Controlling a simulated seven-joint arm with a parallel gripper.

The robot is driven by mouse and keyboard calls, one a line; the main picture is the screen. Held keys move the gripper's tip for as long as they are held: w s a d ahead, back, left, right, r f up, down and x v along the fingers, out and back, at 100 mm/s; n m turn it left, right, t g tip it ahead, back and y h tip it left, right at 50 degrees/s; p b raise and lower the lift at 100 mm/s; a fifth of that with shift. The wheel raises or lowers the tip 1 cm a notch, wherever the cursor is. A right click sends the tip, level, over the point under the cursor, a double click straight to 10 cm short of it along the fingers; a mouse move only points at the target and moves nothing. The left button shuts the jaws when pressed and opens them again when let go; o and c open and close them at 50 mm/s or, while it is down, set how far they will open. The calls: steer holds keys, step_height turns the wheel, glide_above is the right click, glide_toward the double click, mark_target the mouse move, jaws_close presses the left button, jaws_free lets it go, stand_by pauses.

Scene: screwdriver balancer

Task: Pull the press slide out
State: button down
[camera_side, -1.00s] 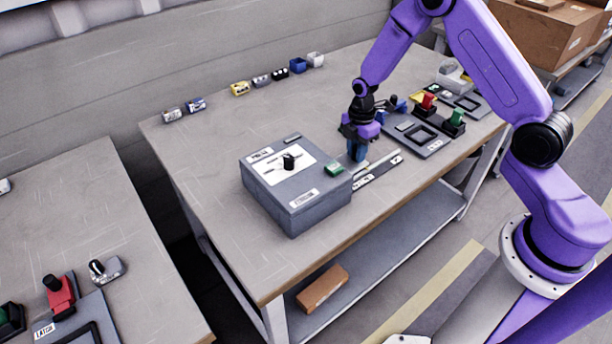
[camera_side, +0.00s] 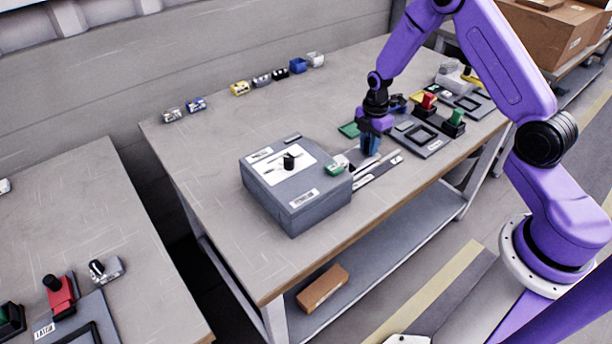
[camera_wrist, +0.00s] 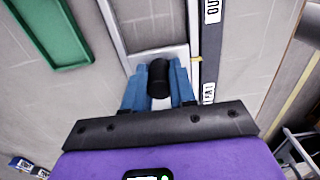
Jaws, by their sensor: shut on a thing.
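My gripper (camera_side: 370,152) is over the slide rails (camera_side: 375,167) to the right of the grey press box (camera_side: 298,190). In the wrist view its two blue fingers (camera_wrist: 158,95) are shut on a black knob (camera_wrist: 158,78). The knob stands on a pale slide plate (camera_wrist: 150,58) that lies between the rails. A label strip (camera_wrist: 210,30) with lettering, partly reading "OU", runs along the right of the track. In the side view the fingers hide the knob. A green piece (camera_side: 336,167) sits at the box's right edge.
A green tray (camera_wrist: 52,35) lies left of the track in the wrist view. Grey panels with red and green switches (camera_side: 432,135) stand to the right on the bench. Several small parts (camera_side: 240,88) line the back. The bench's middle left is clear.

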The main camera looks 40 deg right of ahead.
steer(key=shift+d, duration=2.8)
steer(key=c, duration=0.8)
jaws_free()
steer(key=shift+d, duration=0.1)
steer(key=shift+c, duration=0.2)
step_height(320, 180, up, 7)
steer(key=shift+a, duration=0.25)
